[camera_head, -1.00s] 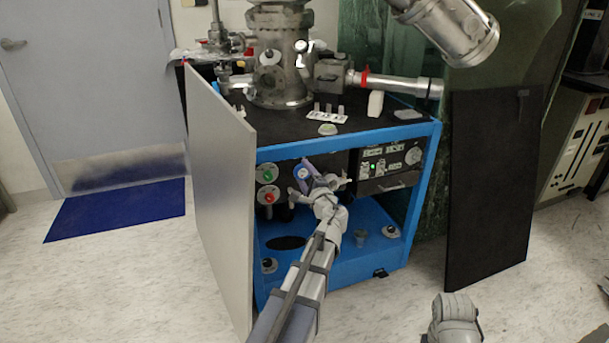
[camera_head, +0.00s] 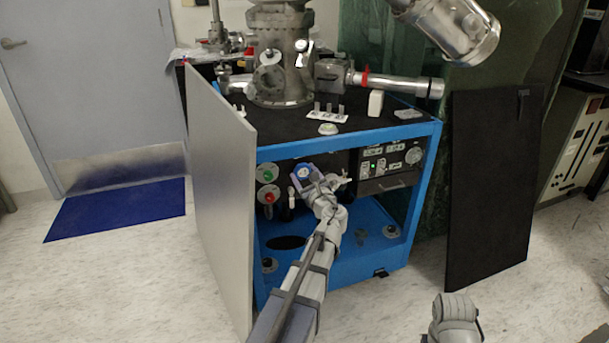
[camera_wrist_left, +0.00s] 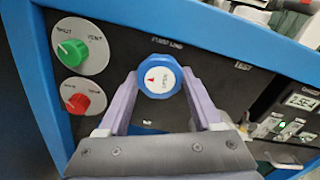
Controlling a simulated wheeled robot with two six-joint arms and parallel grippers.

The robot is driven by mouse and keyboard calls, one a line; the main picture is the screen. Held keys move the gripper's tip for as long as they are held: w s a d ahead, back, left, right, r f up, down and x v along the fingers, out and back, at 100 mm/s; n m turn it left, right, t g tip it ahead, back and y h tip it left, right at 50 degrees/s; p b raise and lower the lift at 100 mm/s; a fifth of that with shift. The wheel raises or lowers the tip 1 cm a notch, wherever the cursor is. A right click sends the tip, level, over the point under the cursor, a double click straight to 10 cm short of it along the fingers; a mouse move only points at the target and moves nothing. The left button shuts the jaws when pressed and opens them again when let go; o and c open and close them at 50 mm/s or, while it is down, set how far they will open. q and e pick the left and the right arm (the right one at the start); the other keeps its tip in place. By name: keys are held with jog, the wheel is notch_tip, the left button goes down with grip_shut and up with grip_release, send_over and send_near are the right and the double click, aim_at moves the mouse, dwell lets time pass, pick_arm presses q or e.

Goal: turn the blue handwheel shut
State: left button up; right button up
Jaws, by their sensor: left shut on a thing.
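The blue handwheel (camera_wrist_left: 159,76) sits on a black panel, with a white centre cap that carries a red mark and small lettering. It also shows in the head view (camera_head: 302,173) inside the blue-framed cabinet, partly covered by my gripper. My left gripper (camera_wrist_left: 159,80) is shut on the handwheel, one purple-grey finger on each side of its rim. In the head view my left gripper (camera_head: 306,175) reaches into the cabinet opening at the wheel.
Left of the wheel are a green knob (camera_wrist_left: 81,46) and a red knob (camera_wrist_left: 82,101). A control unit (camera_head: 390,161) is to the right. A tall grey panel (camera_head: 220,190) stands close left of my arm, and a black panel (camera_head: 492,190) leans at right.

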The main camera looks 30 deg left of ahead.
pick_arm(q)
jog(key=m, duration=0.5)
jog(key=shift+m, duration=0.3)
jog(key=m, duration=0.4)
jog(key=shift+s, duration=0.1)
jog(key=m, duration=0.5)
jog(key=shift+a, duration=0.1)
jog(key=shift+m, duration=2.3)
jog(key=o, duration=1.4)
